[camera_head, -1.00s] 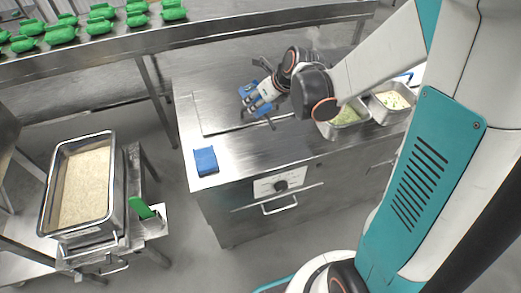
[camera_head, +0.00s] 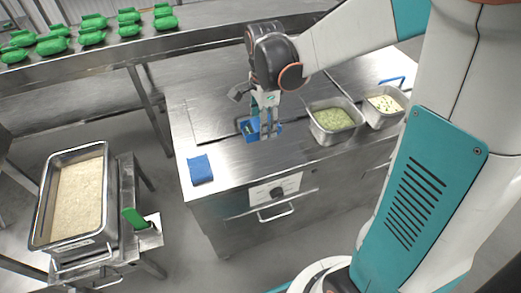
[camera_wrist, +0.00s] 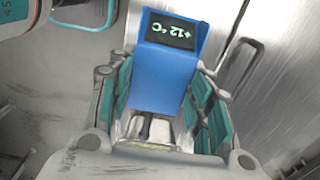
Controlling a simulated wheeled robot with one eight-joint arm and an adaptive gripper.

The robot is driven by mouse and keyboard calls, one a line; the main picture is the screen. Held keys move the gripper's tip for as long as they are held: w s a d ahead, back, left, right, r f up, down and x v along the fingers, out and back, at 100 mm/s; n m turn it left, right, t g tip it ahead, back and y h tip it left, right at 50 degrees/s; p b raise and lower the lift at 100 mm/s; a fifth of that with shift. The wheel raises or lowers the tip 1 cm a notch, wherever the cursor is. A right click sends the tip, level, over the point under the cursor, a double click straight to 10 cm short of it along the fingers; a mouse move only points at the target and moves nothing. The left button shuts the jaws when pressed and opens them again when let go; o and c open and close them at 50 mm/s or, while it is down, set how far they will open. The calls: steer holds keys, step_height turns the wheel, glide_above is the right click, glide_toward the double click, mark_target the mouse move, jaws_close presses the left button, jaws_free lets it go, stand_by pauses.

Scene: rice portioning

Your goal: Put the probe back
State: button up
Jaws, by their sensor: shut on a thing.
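The probe is a blue body with a dark display reading "+12 °C". In the wrist view the probe (camera_wrist: 165,80) sits between the two fingers of my gripper (camera_wrist: 163,125). In the head view my gripper (camera_head: 268,130) points down over the steel counter, and part of the blue probe (camera_head: 250,128) shows at its left side. I cannot tell whether the probe touches the counter. A blue block (camera_head: 201,170) lies at the counter's front left corner, to the left of and nearer than my gripper.
Two steel pans, one with green food (camera_head: 333,119) and one with pale food (camera_head: 385,104), stand at the counter's right. A deep pan of rice (camera_head: 76,202) stands on a separate stand at left. Green items (camera_head: 92,37) line the back conveyor. Counter between gripper and blue block is clear.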

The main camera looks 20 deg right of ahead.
mark_target(263, 159)
step_height(263, 159, down, 14)
steer(key=b, duration=0.4)
steer(key=shift+r, duration=0.15)
steer(key=shift+c, duration=0.3)
steer(key=o, duration=1.1)
